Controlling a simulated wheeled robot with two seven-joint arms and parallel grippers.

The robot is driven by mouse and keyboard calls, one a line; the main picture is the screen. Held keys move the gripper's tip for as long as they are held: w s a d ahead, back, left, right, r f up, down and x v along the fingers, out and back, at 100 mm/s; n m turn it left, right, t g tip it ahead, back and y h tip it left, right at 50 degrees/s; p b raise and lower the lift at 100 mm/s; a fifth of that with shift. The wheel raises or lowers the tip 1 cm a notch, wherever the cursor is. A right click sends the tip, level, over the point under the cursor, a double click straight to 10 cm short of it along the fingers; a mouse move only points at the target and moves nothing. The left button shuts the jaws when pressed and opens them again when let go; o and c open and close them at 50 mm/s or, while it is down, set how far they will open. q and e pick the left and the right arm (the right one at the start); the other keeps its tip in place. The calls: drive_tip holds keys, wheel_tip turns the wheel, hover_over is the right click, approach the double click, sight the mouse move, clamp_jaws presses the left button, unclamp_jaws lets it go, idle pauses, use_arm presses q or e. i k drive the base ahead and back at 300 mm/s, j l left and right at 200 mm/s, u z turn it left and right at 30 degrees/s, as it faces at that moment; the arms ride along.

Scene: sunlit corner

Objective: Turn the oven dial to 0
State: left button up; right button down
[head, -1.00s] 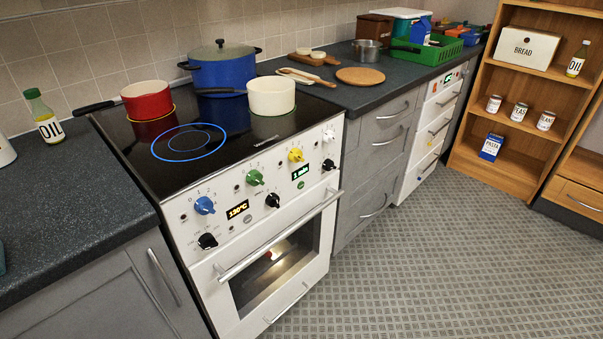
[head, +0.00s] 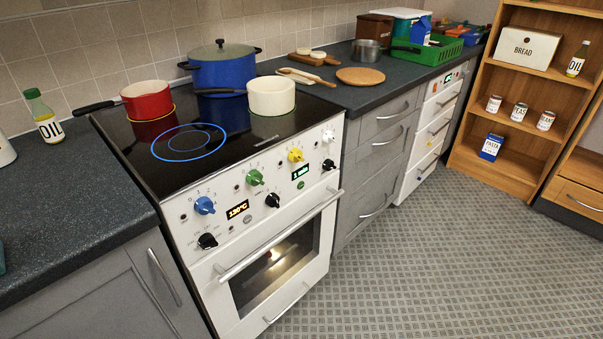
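The white oven (head: 210,264) stands in the counter row at the left centre, with its door shut and a light glowing behind the glass. Its sloped front panel carries several dials: blue (head: 204,205), green (head: 254,177), yellow (head: 295,155) and white (head: 328,136) in an upper row. Black dials sit lower, at the left (head: 207,241), the middle (head: 272,200) and the right (head: 329,164). An orange display (head: 237,209) reads about 120°C and a green display (head: 300,173) shows a timer. The dial markings are too small to read surely. Neither gripper is in view.
On the hob stand a red pan (head: 147,100), a blue pot (head: 222,68) and a cream pan (head: 271,96). A blue ring (head: 188,142) marks the front left zone. An oil bottle (head: 44,116) stands on the left counter. The floor (head: 420,270) before the oven is clear.

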sight(206, 241)
drive_tip(key=i+l+u, duration=0.1)
drive_tip(key=l+u, duration=0.9)
drive_tip(key=i+l, duration=0.05)
